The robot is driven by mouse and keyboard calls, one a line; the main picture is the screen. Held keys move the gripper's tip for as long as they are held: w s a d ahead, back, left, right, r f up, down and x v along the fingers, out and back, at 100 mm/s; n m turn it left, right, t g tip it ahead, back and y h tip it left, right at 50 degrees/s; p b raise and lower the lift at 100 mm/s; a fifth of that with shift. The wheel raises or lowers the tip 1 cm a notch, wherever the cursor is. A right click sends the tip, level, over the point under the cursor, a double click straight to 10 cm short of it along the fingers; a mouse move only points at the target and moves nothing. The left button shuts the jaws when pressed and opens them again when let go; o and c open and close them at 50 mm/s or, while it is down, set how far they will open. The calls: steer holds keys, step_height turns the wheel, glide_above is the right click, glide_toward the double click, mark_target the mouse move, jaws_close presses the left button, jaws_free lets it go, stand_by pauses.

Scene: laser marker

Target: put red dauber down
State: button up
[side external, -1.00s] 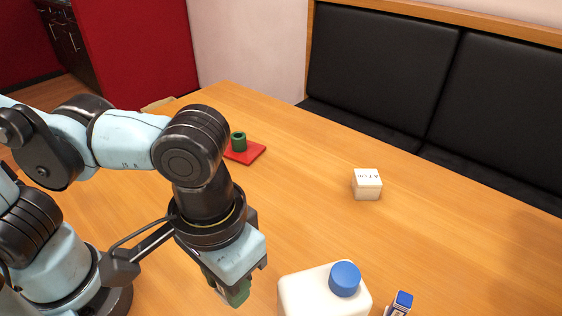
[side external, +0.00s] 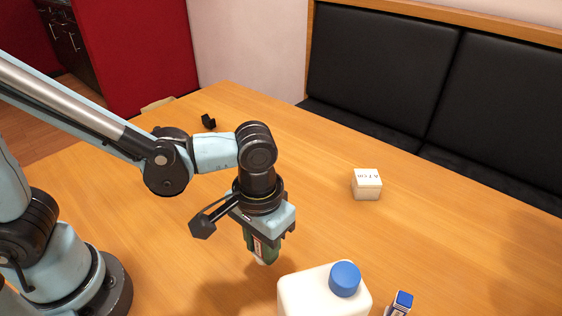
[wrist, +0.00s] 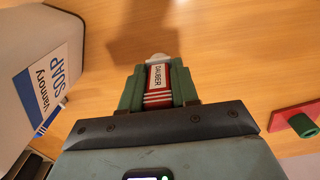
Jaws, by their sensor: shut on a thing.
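My gripper (side external: 262,248) is shut on the red dauber (wrist: 158,84), with green fingers on both sides of it in the wrist view (wrist: 158,88). The dauber is red with a white "DAUBER" label, red and white stripes and a white tip. It also shows in the side view (side external: 259,250), tip pointing down. It appears held above the table, with my arm's shadow apart from it at lower left. The green fingers partly hide its body.
A white soap bottle (side external: 318,296) with a blue cap stands close to my gripper's right. A small blue-topped box (side external: 402,302) is beyond it. A white box (side external: 367,186) and a small black object (side external: 208,121) stand farther back. A red plate (wrist: 288,116) with a green tube (wrist: 303,125) is at right.

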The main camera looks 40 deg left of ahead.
steer(key=shift+f, duration=1.65)
steer(key=shift+f, duration=0.2)
steer(key=o, duration=1)
steer(key=shift+r, duration=0.1)
step_height(320, 180, up, 12)
steer(key=shift+w+a+r, duration=0.1)
steer(key=shift+a, duration=0.15)
steer(key=w+a+t, duration=0.1)
steer(key=a+t, duration=0.1)
steer(key=a, duration=0.3)
steer(key=w+a+t, duration=0.1)
steer(key=a+t, duration=0.1)
steer(key=a, duration=0.4)
steer(key=w+a+t, duration=0.1)
steer(key=a+t, duration=0.2)
steer(key=a, duration=0.3)
steer(key=shift+w+a, duration=0.15)
steer(key=shift+a, duration=0.1)
